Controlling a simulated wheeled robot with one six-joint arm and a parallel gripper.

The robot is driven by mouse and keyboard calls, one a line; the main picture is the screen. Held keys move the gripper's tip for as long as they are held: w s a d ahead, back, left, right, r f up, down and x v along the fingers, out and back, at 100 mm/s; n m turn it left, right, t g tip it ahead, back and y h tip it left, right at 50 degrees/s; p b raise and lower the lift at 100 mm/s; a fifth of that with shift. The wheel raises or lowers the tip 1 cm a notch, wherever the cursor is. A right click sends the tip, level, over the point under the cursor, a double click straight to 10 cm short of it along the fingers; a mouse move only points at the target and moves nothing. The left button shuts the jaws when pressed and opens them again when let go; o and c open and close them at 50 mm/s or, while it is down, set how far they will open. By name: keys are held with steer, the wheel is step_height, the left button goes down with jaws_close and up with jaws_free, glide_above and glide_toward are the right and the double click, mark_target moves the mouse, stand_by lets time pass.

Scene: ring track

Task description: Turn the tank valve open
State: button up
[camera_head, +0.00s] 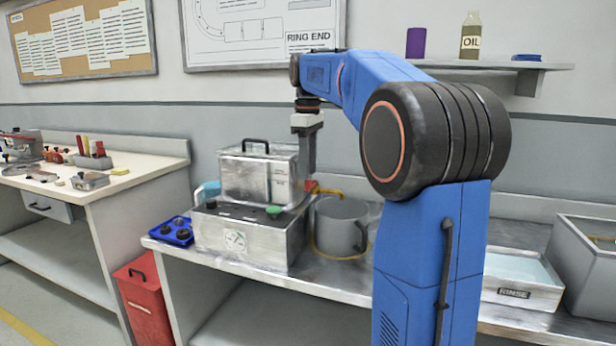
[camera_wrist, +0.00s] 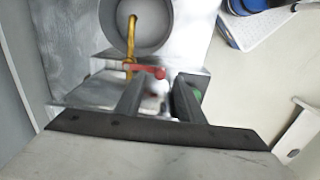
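The metal tank (camera_head: 258,174) with a black top handle stands on a metal base unit (camera_head: 240,236) with a gauge. The tank valve (camera_head: 311,186) has a red handle at the tank's right side, partly hidden. The red handle also shows in the wrist view (camera_wrist: 150,71), lying across close to the fingertips. My gripper (camera_head: 308,172) points down along the tank's right side, just above the valve. In the wrist view my gripper (camera_wrist: 160,82) has its two fingers apart with a gap between them. I cannot tell whether a finger touches the handle.
A blue tray (camera_head: 172,232) with black knobs sits left of the base unit. A green knob (camera_head: 273,210) is on the base unit. A rinse tray (camera_head: 522,280) stands farther right.

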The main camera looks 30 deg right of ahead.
steer(key=shift+f, duration=1.45)
jaws_close()
steer(key=shift+s, duration=0.1)
steer(key=s+d+n, duration=0.1)
steer(key=d+n, duration=0.7)
steer(key=n, duration=0.8)
steer(key=shift+s, duration=0.25)
